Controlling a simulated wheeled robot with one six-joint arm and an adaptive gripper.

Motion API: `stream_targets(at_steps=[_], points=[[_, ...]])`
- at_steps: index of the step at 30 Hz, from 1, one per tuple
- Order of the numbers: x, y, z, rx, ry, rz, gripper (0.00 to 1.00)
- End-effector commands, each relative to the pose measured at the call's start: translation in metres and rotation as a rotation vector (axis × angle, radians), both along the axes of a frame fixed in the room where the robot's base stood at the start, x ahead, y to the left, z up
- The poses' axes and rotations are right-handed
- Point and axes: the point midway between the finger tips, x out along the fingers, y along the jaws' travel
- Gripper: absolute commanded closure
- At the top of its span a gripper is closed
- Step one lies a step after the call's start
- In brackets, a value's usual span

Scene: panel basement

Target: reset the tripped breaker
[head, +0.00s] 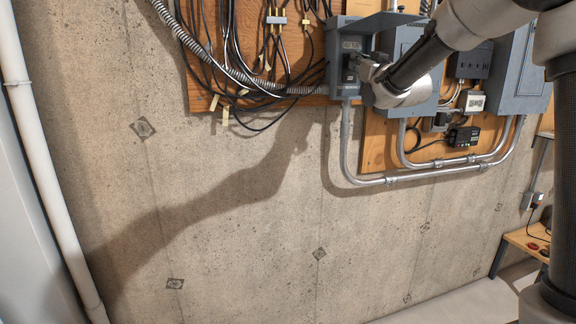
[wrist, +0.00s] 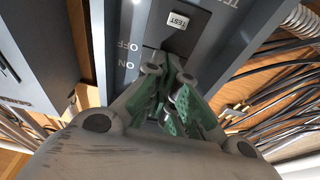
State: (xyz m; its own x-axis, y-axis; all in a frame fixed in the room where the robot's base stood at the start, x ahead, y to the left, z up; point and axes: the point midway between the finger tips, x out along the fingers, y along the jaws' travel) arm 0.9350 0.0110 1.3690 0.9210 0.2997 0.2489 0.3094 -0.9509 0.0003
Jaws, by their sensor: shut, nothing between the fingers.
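In the head view an open grey breaker box (head: 343,84) hangs on a plywood board, its cover (head: 376,20) raised. My gripper (head: 358,66) is at the front of this box. In the wrist view the dark breaker face (wrist: 208,40) shows upside-down OFF and ON markings and a pale TEST button (wrist: 178,21). My gripper (wrist: 171,98) is shut and empty, its green-padded fingers together in front of the breaker face, beside the markings. The fingers hide the breaker's switch lever, so its position cannot be told. Whether the fingertips touch the breaker is unclear.
Loose black cables (head: 262,88) and a flexible conduit hang left of the box. A metal conduit (head: 346,150) runs down from it and along to the right. Larger grey boxes (head: 520,75) stand to the right. The bare concrete wall (head: 230,240) below is clear.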

Motion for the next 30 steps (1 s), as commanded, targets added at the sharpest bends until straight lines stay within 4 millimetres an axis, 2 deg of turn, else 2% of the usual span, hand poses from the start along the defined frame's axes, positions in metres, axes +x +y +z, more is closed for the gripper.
stream_targets(at_steps=[13, 30], points=[[-0.003, -0.001, -0.003, 0.000, 0.001, 0.000, 1.00], [-0.050, -0.017, -0.003, 0.000, 0.000, -0.001, 1.00]])
